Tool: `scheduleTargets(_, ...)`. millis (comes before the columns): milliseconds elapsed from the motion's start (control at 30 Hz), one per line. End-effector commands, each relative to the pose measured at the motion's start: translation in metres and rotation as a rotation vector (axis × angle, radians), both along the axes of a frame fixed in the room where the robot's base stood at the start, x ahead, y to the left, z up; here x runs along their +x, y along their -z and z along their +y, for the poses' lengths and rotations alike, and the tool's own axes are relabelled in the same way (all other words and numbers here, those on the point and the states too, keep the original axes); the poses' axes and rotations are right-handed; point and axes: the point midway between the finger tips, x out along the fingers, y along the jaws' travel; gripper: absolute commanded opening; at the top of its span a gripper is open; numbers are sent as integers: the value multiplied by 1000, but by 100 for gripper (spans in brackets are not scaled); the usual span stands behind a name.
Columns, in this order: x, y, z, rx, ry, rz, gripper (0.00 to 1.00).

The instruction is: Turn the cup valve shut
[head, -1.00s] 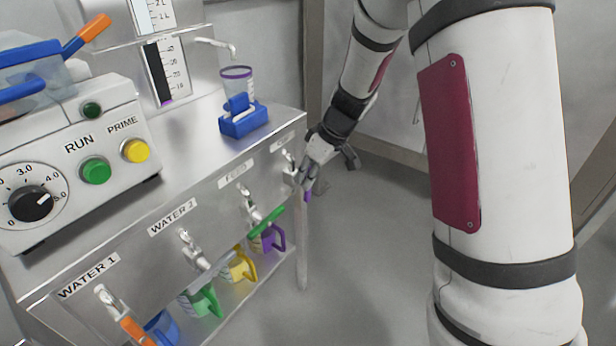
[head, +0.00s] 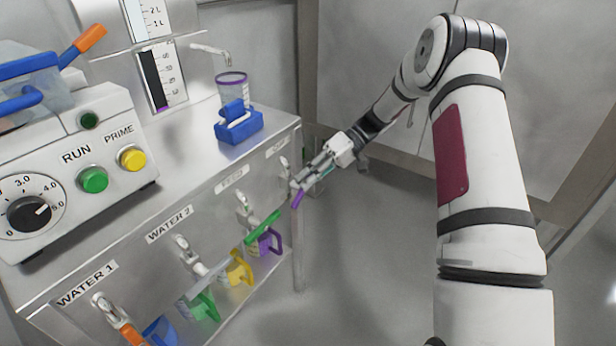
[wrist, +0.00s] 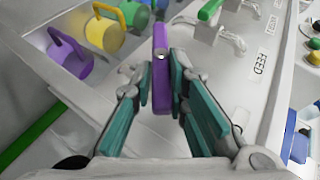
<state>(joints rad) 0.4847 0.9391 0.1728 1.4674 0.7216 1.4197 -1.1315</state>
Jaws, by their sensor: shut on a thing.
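The cup valve is the rightmost tap on the steel front panel, its metal body (head: 284,166) under a small blurred label. Its purple lever (head: 297,200) points down with a slight slant. In the wrist view the purple lever (wrist: 161,52) stands between the teal finger pads. My gripper (wrist: 162,85) is shut on this lever, reaching in from the right in the head view (head: 299,183). The fingers partly hide the valve body. A clear cup (head: 232,86) with a purple rim stands in a blue holder under a thin spout.
Other taps are the green-levered FEED valve (head: 262,226), the WATER 2 valve (head: 190,254) and the orange-levered WATER 1 valve (head: 122,322). Coloured jugs, including a purple one (head: 268,241) and a yellow one (head: 238,268), sit below. Open floor lies right of the bench.

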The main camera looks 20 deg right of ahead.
Motion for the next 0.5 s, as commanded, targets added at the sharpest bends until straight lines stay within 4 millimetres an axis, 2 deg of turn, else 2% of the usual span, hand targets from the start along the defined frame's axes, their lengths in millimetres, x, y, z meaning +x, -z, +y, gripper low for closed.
scheduleTargets(500, 3, 13, -2, 359, -2, 256, 0)
